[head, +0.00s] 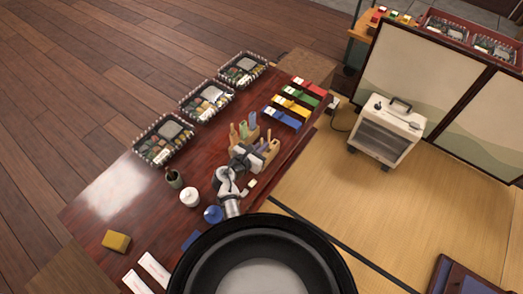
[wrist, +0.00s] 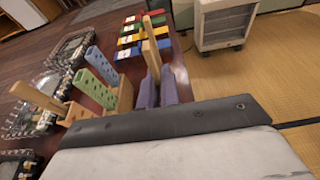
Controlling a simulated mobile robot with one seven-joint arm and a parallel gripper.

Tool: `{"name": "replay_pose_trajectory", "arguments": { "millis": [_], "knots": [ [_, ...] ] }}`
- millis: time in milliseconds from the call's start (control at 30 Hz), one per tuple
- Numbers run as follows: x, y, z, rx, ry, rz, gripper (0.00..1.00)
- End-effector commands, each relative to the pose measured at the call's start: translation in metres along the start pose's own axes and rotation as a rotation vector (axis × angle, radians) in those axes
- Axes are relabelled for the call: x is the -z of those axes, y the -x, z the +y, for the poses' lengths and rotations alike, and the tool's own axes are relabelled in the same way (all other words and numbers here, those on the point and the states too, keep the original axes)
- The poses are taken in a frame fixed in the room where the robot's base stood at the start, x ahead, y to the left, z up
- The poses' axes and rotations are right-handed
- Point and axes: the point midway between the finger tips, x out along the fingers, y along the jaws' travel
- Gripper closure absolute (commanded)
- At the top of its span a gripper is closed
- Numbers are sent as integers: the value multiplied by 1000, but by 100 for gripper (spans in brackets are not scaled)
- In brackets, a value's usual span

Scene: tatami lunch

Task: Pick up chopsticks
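In the wrist view, tan sticks (wrist: 152,58) that look like chopsticks rise between two purplish blocks (wrist: 148,94). My gripper (head: 256,150) is at the holder, low over the table.
Several bento boxes (head: 207,98) line the table's far left edge. Coloured boxes (head: 292,106) lie beyond the holder. A white lidded jar (head: 190,197), a dark cup (head: 174,179) and a blue lidded pot (head: 213,214) stand nearby. A heater (head: 386,135) stands on the tatami.

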Motion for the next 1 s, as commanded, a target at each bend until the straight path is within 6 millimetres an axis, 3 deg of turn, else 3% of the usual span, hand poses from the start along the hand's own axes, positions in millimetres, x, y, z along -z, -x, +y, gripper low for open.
{"name": "replay_pose_trajectory", "arguments": {
  "millis": [167, 367, 800, 1000],
  "knots": [
    [-8, 2, 0, 0, -1, -1, 100],
    [-35, 11, 0, 0, -3, -2, 100],
    [-136, 42, 0, -1, -5, -3, 100],
    [-173, 54, 0, -2, -3, -2, 100]
  ]
}}
